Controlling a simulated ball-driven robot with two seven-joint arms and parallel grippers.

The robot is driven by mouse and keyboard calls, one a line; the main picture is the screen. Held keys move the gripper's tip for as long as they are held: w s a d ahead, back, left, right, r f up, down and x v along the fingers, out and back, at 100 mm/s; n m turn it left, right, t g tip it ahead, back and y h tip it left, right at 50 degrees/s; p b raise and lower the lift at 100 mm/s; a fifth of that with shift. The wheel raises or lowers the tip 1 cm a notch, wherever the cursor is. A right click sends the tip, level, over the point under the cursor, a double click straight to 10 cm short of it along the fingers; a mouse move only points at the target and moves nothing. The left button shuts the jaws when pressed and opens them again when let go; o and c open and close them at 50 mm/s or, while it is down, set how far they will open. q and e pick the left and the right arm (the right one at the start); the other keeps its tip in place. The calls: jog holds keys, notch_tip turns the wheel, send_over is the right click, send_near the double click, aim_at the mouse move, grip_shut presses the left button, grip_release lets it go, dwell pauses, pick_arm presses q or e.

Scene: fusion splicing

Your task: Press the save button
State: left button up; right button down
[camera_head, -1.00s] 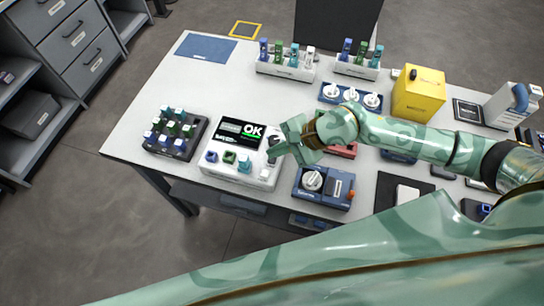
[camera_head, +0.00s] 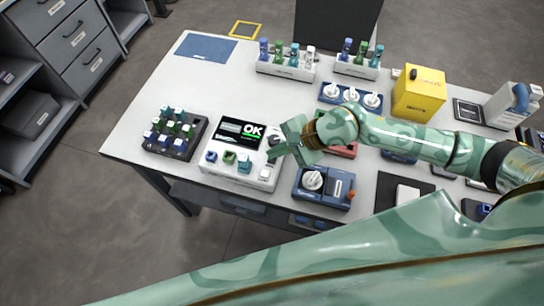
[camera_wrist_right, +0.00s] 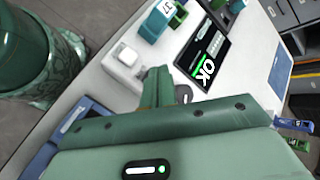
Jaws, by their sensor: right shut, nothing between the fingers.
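A white splicing unit (camera_head: 235,178) stands near the front of the table, its dark screen (camera_head: 240,132) reading "OK" in white over a green bar. Blue, green and teal pieces sit along its front. A pale square button (camera_head: 265,174) is at its right front corner; it also shows in the right wrist view (camera_wrist_right: 128,55). I cannot read a label on it. My right gripper (camera_head: 274,153) is shut and empty, its tips over the unit's right side, behind that button. In the wrist view the closed fingers (camera_wrist_right: 158,86) partly cover a dark round part (camera_wrist_right: 183,93).
A dark rack of coloured pieces (camera_head: 174,136) stands left of the unit. A blue device with a white dial (camera_head: 324,187) is close on the right. Trays of connectors (camera_head: 287,67) and a yellow box (camera_head: 419,93) stand farther back.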

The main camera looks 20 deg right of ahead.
jog(key=shift+f, duration=0.3)
jog(key=shift+f+b, duration=0.4)
jog(key=shift+f, duration=0.05)
dwell(0.6)
jog(key=shift+r, duration=0.1)
jog(key=shift+r+p, duration=0.75)
jog(key=shift+r, duration=0.05)
notch_tip(320, 180, up, 5)
jog(key=p, duration=0.4)
dwell(0.9)
